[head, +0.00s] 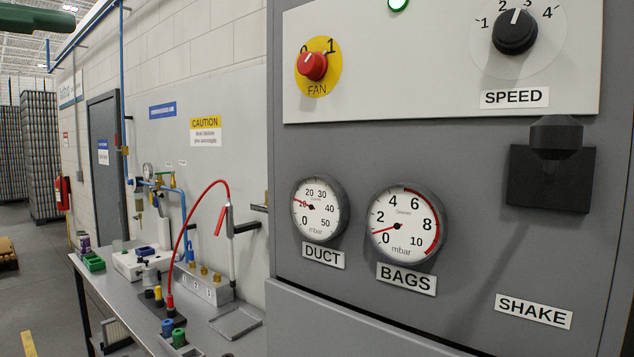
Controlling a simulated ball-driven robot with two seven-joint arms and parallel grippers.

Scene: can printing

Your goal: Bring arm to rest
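Neither of my grippers shows in the head view, and no arm of mine can be made out for sure. A grey control cabinet (470,260) fills the right side. Its red FAN knob (312,66) sits on a yellow disc, with its white mark appearing to point toward 0. The black SPEED knob (514,33) points near 3. A green lamp (398,4) is bright at the top edge. The DUCT gauge (320,209) reads about 10, and the BAGS gauge (406,224) reads a little above 0. A black SHAKE handle (556,134) stands out from a dark plate.
A grey bench (137,307) along the left wall holds a red hose (184,235), a metal block with brass fittings (203,285), a tray (236,321) and small coloured containers. A dark door (107,165), fire extinguisher (62,193) and stacked pallets (40,150) stand behind.

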